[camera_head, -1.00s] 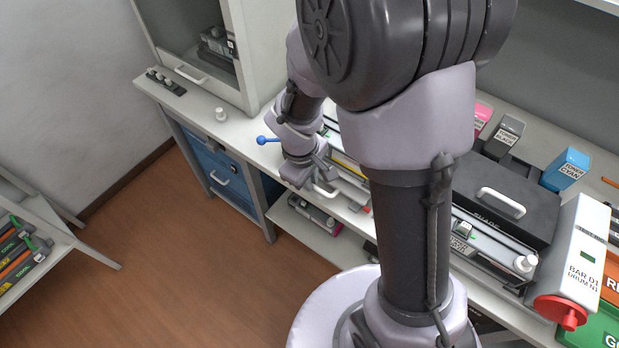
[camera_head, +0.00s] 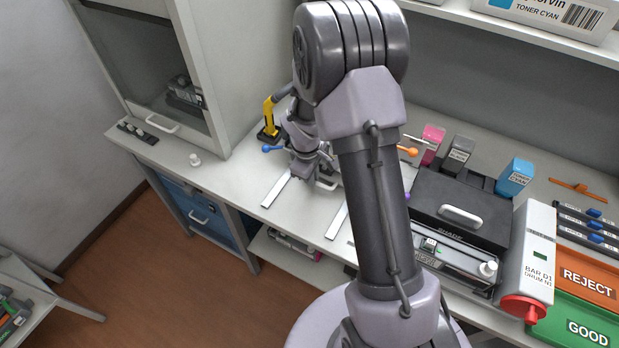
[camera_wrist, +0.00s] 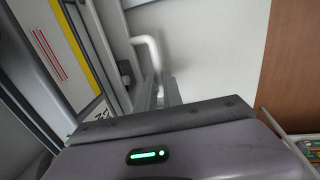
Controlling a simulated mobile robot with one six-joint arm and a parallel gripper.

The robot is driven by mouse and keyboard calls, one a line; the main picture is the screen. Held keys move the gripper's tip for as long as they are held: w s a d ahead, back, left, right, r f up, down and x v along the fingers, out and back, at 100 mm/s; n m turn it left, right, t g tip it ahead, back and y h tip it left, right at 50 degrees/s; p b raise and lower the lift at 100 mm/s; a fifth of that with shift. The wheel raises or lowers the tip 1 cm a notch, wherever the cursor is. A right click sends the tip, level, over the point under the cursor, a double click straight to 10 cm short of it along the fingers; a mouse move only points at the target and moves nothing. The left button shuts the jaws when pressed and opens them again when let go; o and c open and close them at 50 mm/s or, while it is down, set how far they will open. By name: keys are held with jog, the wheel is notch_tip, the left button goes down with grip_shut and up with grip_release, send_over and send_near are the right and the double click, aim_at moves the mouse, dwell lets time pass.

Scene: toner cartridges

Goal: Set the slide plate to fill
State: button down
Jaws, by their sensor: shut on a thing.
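My gripper (camera_head: 316,172) is low over the bench at a fixture with two pale rails, and my arm hides most of that fixture. In the wrist view my gripper's fingers (camera_wrist: 158,92) are shut on a pale bent handle (camera_wrist: 147,42); the handle also shows in the head view (camera_head: 327,184). Beside it in the wrist view is a light panel (camera_wrist: 42,40) with red lines and a yellow strip (camera_wrist: 84,50). I cannot tell which part is the slide plate or read a fill mark.
A yellow clamp (camera_head: 268,115), a blue knob (camera_head: 271,148) and an orange knob (camera_head: 407,151) stand around the fixture.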

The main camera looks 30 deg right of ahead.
jog(key=c, duration=1.8)
grip_release()
jog(key=shift+w+d+r, duration=0.1)
jog(key=shift+w, duration=0.05)
jog(key=o, duration=0.3)
jog(key=shift+d, duration=0.15)
jog(key=a+r+p, duration=0.1)
jog(key=r, duration=0.4)
jog(key=s+r+p, duration=0.1)
jog(key=r+p, duration=0.1)
jog(key=r, duration=0.4)
jog(key=s+a+r+p, duration=0.1)
jog(key=r+p, duration=0.1)
jog(key=r, duration=0.4)
jog(key=shift+a, duration=0.35)
